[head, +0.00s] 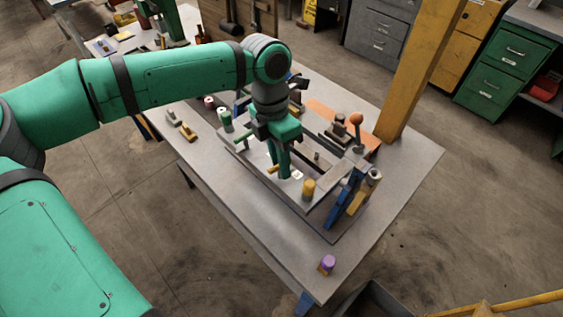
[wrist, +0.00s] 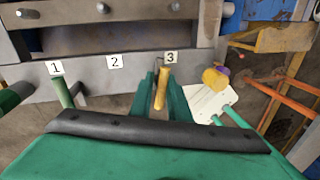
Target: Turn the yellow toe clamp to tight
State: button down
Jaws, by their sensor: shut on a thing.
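The yellow toe clamp shows as a short yellow lever (wrist: 161,90) just below the label marked 3 in the wrist view. My gripper (wrist: 160,82) has its green fingers on both sides of this lever and is shut on it. In the head view my gripper (head: 284,174) points down at the near side of the grey fixture (head: 322,198). A yellow stub (head: 272,169) shows just left of the fingers there. The fingers hide part of the clamp, and how tight it is cannot be read.
A green lever (wrist: 64,92) stands below label 1. A yellow knob (wrist: 215,78) is right of my fingers. An orange-knobbed lever (head: 356,119) and blue clamp (head: 340,199) stand at the fixture's right. A purple-topped piece (head: 327,264) sits near the table corner; the table's front is mostly clear.

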jog(key=shift+n, duration=1)
jog(key=c, duration=1.7)
grip_release()
jog(key=r, duration=0.3)
jog(key=w+a+r, duration=0.1)
jog(key=r, duration=0.6)
jog(key=shift+w+a+r, duration=0.25)
jog(key=shift+a, duration=0.05)
